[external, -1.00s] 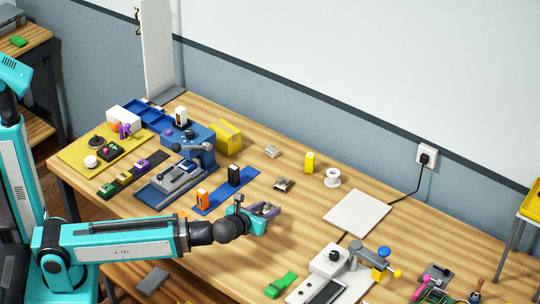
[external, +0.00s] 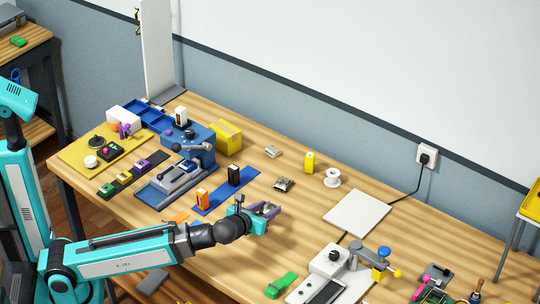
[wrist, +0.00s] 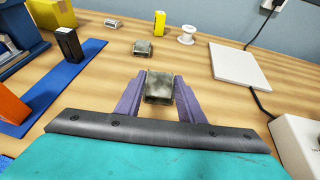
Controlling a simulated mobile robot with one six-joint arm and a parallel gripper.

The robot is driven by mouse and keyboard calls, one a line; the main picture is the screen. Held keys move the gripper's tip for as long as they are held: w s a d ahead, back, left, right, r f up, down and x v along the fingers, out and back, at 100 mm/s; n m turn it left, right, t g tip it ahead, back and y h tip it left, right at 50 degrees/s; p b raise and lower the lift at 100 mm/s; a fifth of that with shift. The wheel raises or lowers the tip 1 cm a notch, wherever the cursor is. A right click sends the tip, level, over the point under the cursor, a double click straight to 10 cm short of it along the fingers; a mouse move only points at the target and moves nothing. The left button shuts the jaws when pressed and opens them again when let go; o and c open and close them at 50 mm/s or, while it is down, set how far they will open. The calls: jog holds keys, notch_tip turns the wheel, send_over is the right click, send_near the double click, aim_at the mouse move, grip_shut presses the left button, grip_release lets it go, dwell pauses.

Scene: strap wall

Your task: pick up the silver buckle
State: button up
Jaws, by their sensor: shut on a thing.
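My gripper (wrist: 159,92) has its purple fingers shut on a silver-grey metal buckle (wrist: 159,86), which sits between the fingertips in the wrist view. In the external view my gripper (external: 266,210) is low over the front middle of the table, and the held buckle is mostly hidden by the fingers. I cannot tell whether it touches the table. A darker metal buckle (wrist: 143,47) lies beyond the fingertips, apart from them; it also shows in the external view (external: 284,184). A paler metal buckle (wrist: 113,23) lies farther back left, also in the external view (external: 272,151).
A blue strip (external: 214,204) with black and orange blocks lies left of my gripper. A yellow block (external: 309,162), white spool (external: 332,178) and white plate (external: 357,213) stand behind and right. A green piece (external: 281,285) lies in front.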

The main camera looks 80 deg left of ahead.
jog(key=shift+s+d+f+b, duration=0.15)
jog(key=shift+s+b, duration=0.2)
jog(key=shift+b, duration=3.05)
jog(key=s+b, duration=0.1)
jog(key=b, duration=0.3)
jog(key=s+b, duration=0.1)
jog(key=b, duration=0.2)
jog(key=shift+d+b, duration=0.25)
jog(key=shift+b, duration=0.1)
jog(key=shift+s+r, duration=0.25)
jog(key=shift+s, duration=0.05)
jog(key=shift+s+d+p, duration=0.15)
jog(key=shift+s+p, duration=0.15)
jog(key=shift+s, duration=0.2)
jog(key=shift+s+d+p, duration=0.15)
jog(key=shift+s+p, duration=0.15)
jog(key=shift+s, duration=0.2)
jog(key=s, duration=0.1)
jog(key=s+b, duration=0.1)
jog(key=s, duration=0.1)
jog(key=shift+d, duration=0.4)
jog(key=shift+s+d+b, duration=0.1)
jog(key=shift+s+b, duration=0.2)
jog(key=shift+b, duration=0.5)
jog(key=shift+s+d+r+b, duration=0.15)
jog(key=shift+s+r+b, duration=0.15)
jog(key=shift+s+b, duration=0.5)
